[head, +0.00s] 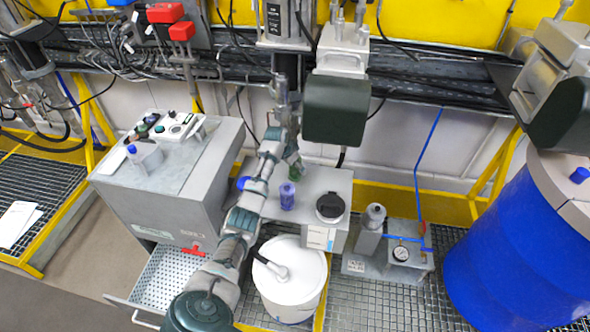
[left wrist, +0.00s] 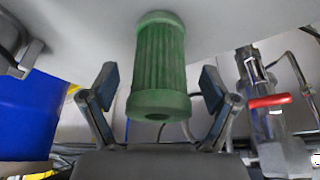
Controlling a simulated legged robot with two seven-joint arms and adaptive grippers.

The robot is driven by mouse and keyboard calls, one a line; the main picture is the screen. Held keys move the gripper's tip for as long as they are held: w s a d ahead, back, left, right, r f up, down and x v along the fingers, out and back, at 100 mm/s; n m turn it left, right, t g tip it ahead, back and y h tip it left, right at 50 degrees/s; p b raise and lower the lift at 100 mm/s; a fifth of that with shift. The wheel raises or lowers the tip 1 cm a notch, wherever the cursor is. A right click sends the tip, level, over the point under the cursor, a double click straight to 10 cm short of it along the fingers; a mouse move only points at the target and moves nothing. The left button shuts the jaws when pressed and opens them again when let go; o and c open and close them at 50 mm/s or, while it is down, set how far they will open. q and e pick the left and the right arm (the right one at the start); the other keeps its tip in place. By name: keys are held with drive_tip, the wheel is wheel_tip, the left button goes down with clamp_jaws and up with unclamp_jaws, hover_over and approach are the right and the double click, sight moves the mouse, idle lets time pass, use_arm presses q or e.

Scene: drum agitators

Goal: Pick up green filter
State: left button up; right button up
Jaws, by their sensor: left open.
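The green filter (left wrist: 160,65) is a ribbed cylinder with smooth end collars and a hole in the end facing the camera. In the left wrist view it stands between the two spread fingers of my left gripper (left wrist: 160,88), with a visible gap on each side. In the head view the green filter (head: 295,173) is on the grey bench top, partly hidden by my left gripper (head: 287,158). My left gripper is open and holds nothing. My right gripper is not in view.
A purple-blue cylinder (head: 287,197) and a black-lidded container (head: 330,207) stand close by on the bench (head: 338,182). A grey cabinet (head: 180,190) is left, a white bucket (head: 290,275) below and a large blue drum (head: 520,250) right. Pipes and cables run behind.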

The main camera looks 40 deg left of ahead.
use_arm(q)
drive_tip(key=x, duration=0.2)
drive_tip(key=shift+w+f, duration=0.15)
drive_tip(key=shift+f, duration=0.05)
drive_tip(key=shift+r, duration=0.1)
drive_tip(key=c, duration=1)
drive_tip(key=shift+c, duration=0.2)
drive_tip(key=shift+r, duration=0.1)
